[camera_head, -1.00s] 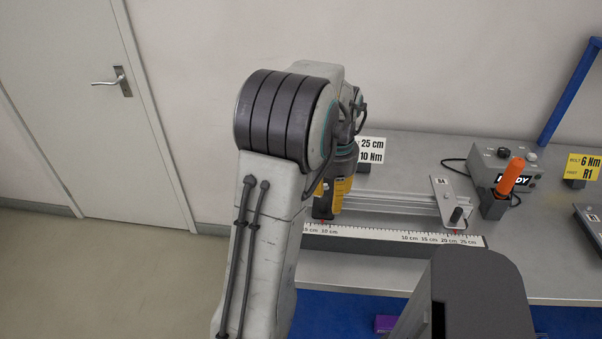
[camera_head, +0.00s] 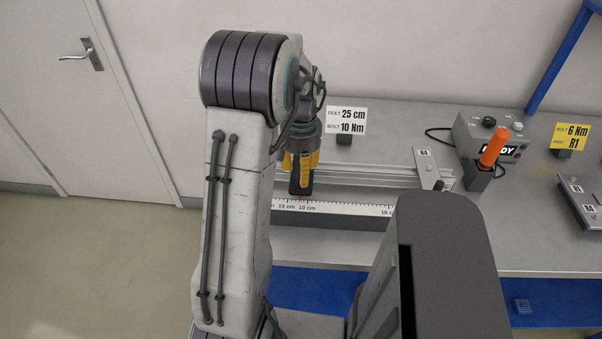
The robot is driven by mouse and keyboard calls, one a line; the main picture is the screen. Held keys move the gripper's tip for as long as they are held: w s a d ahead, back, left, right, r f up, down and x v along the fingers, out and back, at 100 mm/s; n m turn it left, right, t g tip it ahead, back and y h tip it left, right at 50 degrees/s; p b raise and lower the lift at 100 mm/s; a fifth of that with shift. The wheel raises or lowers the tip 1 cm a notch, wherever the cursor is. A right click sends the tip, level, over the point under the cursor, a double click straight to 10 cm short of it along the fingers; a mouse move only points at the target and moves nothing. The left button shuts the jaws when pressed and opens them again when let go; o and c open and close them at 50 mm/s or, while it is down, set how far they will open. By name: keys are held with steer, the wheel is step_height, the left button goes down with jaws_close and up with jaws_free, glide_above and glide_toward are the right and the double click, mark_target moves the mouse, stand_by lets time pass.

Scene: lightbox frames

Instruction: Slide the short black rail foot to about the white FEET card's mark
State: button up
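The white FEET card (camera_head: 346,120) stands behind the rail and reads FEET 25 cm, BOLT 10 Nm. The black shape at the fingertips may be the short rail foot or the tips themselves; I cannot tell. Finger opening and any grasp are unclear. A metal plate (camera_head: 427,165) with a black knob sits at the rail's right.
Behind stand a grey READY box (camera_head: 490,135) and an orange-handled tool (camera_head: 493,148) in a black holder. A yellow card (camera_head: 570,137) reads BOLT 6 Nm, R1. A labelled plate (camera_head: 588,207) lies at right. My dark body part hides the scale's right end.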

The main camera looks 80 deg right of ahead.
steer(key=shift+f, duration=1)
steer(key=shift+c, duration=0.3)
jaws_close()
